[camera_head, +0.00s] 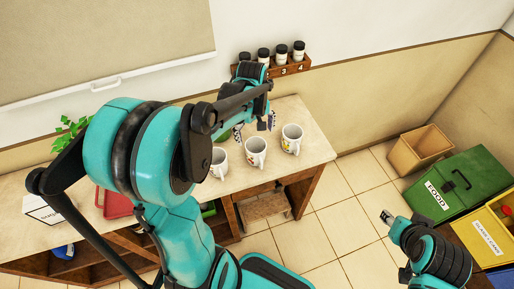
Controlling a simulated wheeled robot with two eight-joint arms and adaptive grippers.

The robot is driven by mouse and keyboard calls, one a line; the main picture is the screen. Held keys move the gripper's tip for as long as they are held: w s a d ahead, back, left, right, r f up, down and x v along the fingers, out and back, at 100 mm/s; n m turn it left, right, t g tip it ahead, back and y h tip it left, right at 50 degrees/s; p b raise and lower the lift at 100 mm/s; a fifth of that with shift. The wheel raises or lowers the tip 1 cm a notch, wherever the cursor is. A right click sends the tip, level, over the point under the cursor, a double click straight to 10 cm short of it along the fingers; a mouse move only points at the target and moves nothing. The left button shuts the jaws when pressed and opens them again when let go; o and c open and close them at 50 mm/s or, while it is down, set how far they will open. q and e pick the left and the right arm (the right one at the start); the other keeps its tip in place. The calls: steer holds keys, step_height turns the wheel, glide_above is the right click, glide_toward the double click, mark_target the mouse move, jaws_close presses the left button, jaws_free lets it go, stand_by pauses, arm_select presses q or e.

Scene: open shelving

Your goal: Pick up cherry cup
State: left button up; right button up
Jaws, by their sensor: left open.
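Several white cups stand on the counter. The right cup (291,139) and the middle cup (256,152) carry small coloured prints. The left cup (217,165) is partly covered by my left arm. The prints are too small to tell which shows cherries. My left gripper (262,123) is open above the counter, just behind the middle cup in the picture, with nothing seen held. My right gripper (387,216) is over the floor at the lower right, away from the cups.
A wooden rack (291,66) with several dark-lidded jars stands against the wall. A red tray (117,204), a white box (42,209) and a plant (68,133) are at the left. A tan bin (421,149), green FOOD bin (458,184) and yellow bin (484,236) are at the right.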

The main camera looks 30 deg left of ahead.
mark_target(255, 146)
arm_select(q)
steer(key=f, duration=0.1)
steer(key=f+b, duration=0.1)
steer(key=shift+a+f, duration=0.25)
steer(key=shift+f, duration=0.45)
steer(key=f, duration=0.1)
steer(key=f+b, duration=0.1)
steer(key=f, duration=0.1)
steer(key=f+b, duration=0.1)
steer(key=shift+w+d+f, duration=0.1)
steer(key=shift+w+f, duration=0.15)
steer(key=shift+f, duration=0.1)
steer(key=shift+r, duration=0.1)
steer(key=shift+c, duration=0.3)
steer(key=c, duration=1.4)
